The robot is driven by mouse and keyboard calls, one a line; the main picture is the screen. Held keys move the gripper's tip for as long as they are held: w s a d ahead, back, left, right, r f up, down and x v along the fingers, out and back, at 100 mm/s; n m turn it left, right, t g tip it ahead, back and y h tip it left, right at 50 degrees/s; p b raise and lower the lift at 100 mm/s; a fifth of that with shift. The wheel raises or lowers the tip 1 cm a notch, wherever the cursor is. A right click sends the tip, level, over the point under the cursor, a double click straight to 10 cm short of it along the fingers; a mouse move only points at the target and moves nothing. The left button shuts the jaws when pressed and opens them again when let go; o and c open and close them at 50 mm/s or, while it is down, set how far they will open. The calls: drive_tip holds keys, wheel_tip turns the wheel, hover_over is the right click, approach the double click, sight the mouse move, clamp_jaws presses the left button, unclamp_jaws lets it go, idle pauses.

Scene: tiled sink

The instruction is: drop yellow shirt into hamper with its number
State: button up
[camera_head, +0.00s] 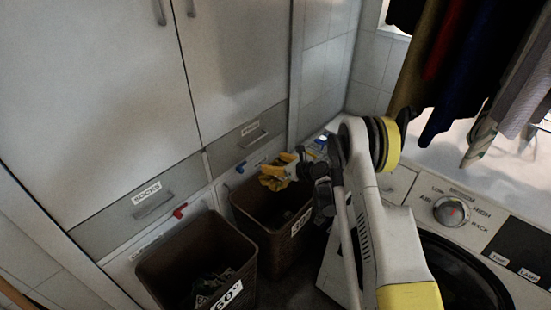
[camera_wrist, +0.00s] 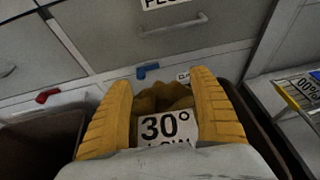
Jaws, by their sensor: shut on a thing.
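My gripper (camera_head: 272,178) has yellow fingers and is over the right brown hamper (camera_head: 244,211). In the wrist view, my gripper (camera_wrist: 160,84) is shut on the mustard-yellow shirt (camera_wrist: 165,98), bunched between the fingers. A white tag reading "30° LOW" (camera_wrist: 165,128) shows between the fingers, against the cloth. The right hamper has a white label (camera_head: 301,222), small and hard to read from this angle. The left brown hamper (camera_head: 190,240) carries a label reading "60°" (camera_head: 227,292) and has dark cloth inside. In the head view, shirt and fingers are hard to tell apart.
Grey cabinets with drawers, one labelled "SOCKS" (camera_head: 147,192), stand behind the hampers. Red (camera_head: 180,210) and blue (camera_head: 241,167) clips are near the hampers' back rims. A washing machine (camera_head: 455,215) is at the right, with clothes hanging above it (camera_head: 465,60).

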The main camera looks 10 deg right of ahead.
drive_tip(key=shift+f+b, duration=1.2)
drive_tip(key=shift+f, duration=1.6)
drive_tip(key=o, duration=1.4)
wheel_tip(320, 180, up, 10)
drive_tip(key=shift+r, duration=0.1)
